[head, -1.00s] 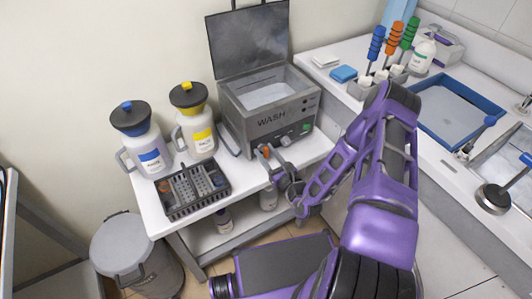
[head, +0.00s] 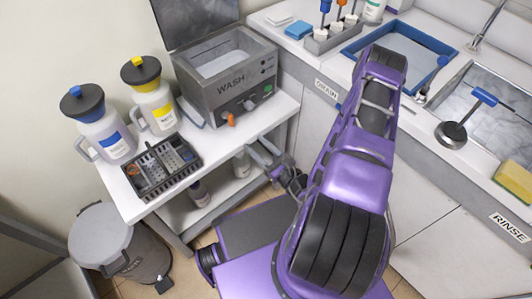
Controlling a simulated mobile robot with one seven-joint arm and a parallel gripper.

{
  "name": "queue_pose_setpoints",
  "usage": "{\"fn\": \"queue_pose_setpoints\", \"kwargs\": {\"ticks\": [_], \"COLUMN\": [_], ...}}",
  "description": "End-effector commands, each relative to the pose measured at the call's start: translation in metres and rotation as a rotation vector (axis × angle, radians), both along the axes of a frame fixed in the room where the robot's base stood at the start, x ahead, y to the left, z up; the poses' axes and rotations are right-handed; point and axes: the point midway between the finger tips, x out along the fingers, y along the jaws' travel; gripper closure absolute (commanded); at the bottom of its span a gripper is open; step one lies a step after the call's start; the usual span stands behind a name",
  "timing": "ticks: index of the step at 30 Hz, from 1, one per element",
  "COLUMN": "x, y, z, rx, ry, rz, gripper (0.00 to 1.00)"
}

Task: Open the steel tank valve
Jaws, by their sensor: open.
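The steel tank (head: 222,99), a grey box marked WASH with its lid raised, stands on the white table. Its small orange valve handle (head: 231,119) sticks out low on the front face and points roughly downward. Whether the valve is open or closed is too small to tell. My gripper (head: 262,158) is open and empty, beside the table's right front edge. It is to the lower right of the valve handle and apart from it.
Blue-marked (head: 107,139) and yellow-marked jugs (head: 156,108) and a dark rack (head: 160,188) stand left of the tank. A grey bin (head: 101,234) is on the floor. The sink counter (head: 420,150) lies right of my arm.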

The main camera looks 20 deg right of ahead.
Motion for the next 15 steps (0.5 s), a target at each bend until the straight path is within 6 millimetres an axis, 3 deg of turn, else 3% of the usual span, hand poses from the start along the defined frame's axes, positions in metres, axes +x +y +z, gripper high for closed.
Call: {"fn": "queue_pose_setpoints", "kwargs": {"ticks": [6, 15], "x": [-0.03, -0.038], "y": [-0.01, -0.012], "z": [0.0, 0.0], "rx": [0.0, 0.0], "ry": [0.001, -0.001], "rz": [-0.002, 0.0], "gripper": [0.5, 0.5]}}
